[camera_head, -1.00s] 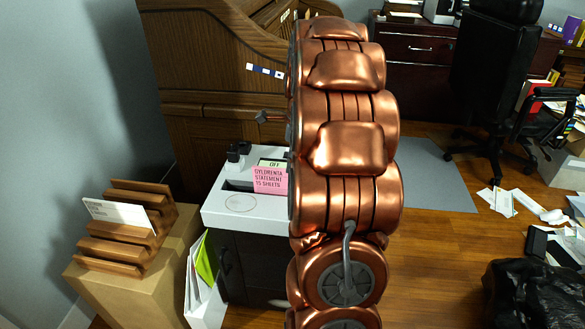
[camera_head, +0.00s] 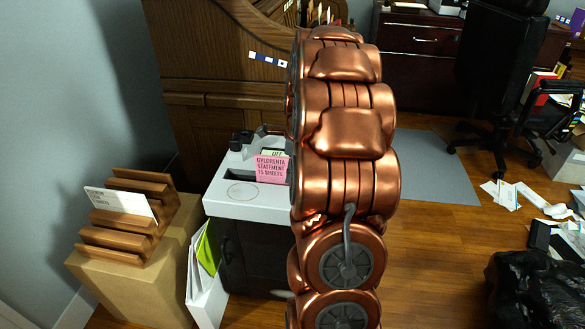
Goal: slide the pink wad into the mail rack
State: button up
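The pink wad (camera_head: 271,169), printed as a 15-sheet statement, stands upright at the white shredder top (camera_head: 225,207). My copper arm hides what lies to its right. The wooden mail rack (camera_head: 150,186) stands to the left, with slanted slots and a white wad (camera_head: 118,201) in one of them. Only a small grey part of my gripper (camera_head: 266,131) shows, above and behind the pink wad and apart from it in the picture. The rest is hidden behind my arm, so its opening cannot be seen.
A pale green label (camera_head: 272,153) and small dark blocks (camera_head: 241,140) sit behind the pink wad. The rack rests on a tan box (camera_head: 130,283). A white holder with papers (camera_head: 205,285) stands between box and shredder. A black bag (camera_head: 530,290) lies at right.

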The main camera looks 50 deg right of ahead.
grip_shut()
jog(key=shift+r, duration=0.2)
dwell(0.3)
jog(key=shift+r+p, duration=0.65)
jog(key=shift+r, duration=0.2)
jog(key=shift+r, duration=0.1)
jog(key=shift+r+p, duration=2.9)
jog(key=shift+r, duration=2.3)
